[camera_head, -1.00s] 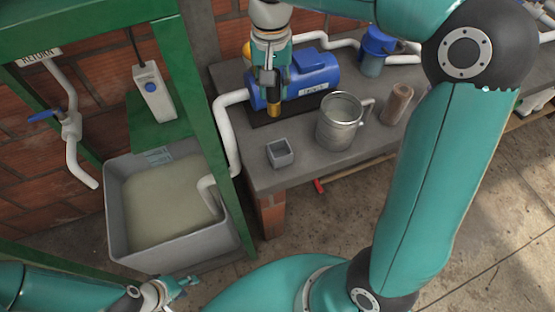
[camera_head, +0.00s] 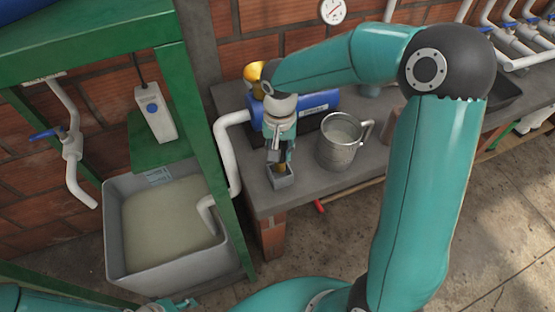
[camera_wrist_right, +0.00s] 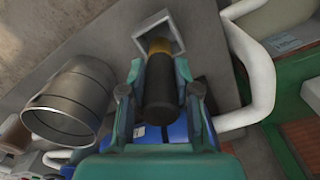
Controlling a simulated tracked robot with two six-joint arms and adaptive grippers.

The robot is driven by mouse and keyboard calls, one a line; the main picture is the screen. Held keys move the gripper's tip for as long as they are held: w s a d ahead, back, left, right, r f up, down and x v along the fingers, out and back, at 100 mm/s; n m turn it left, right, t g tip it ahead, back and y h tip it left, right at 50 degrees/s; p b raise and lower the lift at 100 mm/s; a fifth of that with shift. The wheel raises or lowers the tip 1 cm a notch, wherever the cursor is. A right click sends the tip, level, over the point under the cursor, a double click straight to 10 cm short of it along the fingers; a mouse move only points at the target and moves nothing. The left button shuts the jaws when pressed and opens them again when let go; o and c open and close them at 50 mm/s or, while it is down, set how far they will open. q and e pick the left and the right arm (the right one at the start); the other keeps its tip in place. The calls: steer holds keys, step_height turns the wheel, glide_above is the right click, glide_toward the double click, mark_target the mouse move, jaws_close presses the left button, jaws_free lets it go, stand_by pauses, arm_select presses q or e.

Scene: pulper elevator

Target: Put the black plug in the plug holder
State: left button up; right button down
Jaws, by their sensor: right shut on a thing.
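The black plug (camera_wrist_right: 161,88), with a brass-coloured tip, is held between the fingers of my right gripper (camera_wrist_right: 160,88). In the head view this gripper (camera_head: 281,155) points down at the plug holder. The plug holder (camera_head: 284,183) is a small grey square box near the bench's front edge. It shows in the wrist view (camera_wrist_right: 178,33) as a square rim beyond the plug tip. The tip overlaps the holder's opening; I cannot tell whether it is inside or just above. My left gripper (camera_head: 182,304) is at the bottom edge, partly cut off, away from the plug.
A metal jug (camera_head: 338,150) stands just right of the holder. A blue motor (camera_head: 310,106) is behind, and a white pipe (camera_head: 225,150) runs down at the left. A green frame post (camera_head: 208,150) and a grey tank (camera_head: 118,232) of cloudy liquid are further left.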

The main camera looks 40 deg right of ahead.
steer(key=shift+f, duration=1.95)
steer(key=shift+f, duration=0.2)
steer(key=c, duration=0.8)
jaws_free()
steer(key=shift+r, duration=0.1)
steer(key=shift+c, duration=0.2)
step_height(320, 180, up, 12)
steer(key=shift+r, duration=0.1)
